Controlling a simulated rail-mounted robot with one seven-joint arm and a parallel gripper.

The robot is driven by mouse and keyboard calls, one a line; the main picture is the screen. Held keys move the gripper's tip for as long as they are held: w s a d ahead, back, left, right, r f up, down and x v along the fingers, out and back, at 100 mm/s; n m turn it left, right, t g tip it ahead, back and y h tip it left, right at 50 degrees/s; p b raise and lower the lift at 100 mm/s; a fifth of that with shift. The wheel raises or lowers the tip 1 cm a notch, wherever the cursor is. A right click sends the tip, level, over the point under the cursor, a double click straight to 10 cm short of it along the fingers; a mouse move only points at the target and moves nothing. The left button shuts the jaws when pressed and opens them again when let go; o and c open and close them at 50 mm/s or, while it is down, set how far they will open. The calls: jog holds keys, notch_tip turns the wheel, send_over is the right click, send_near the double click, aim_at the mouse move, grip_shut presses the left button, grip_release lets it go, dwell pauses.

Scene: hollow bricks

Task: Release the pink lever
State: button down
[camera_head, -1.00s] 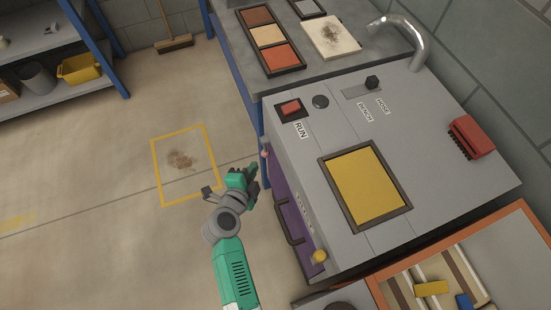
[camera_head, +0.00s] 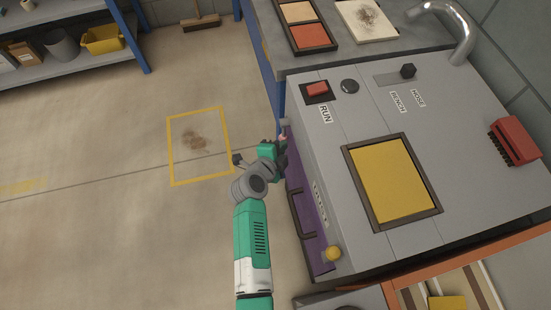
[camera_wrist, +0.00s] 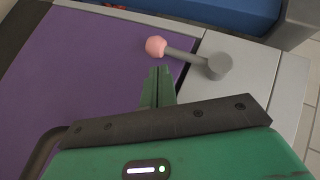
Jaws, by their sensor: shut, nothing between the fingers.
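The pink lever has a pink ball end (camera_wrist: 156,46) on a grey rod that runs right to a round grey pivot (camera_wrist: 219,66). It is mounted at the edge of the purple door panel (camera_wrist: 90,75) of the grey machine. In the head view the pink ball (camera_head: 283,138) shows small at the machine's near-left side, beside my gripper. My green gripper (camera_wrist: 158,72) is shut and empty. Its fingertips appear just below the pink ball in the wrist view; I cannot tell whether they touch it. In the head view my gripper (camera_head: 279,145) is partly hard to make out.
The machine's top carries a red RUN button (camera_head: 317,89), a yellow window (camera_head: 393,181) and a red block (camera_head: 514,141). A dark door handle (camera_head: 297,214) and a yellow knob (camera_head: 333,254) are on its near side.

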jog(key=shift+b+x, duration=0.3)
jog(key=shift+x, duration=0.65)
jog(key=shift+r+p, duration=0.1)
jog(key=shift+p, duration=0.25)
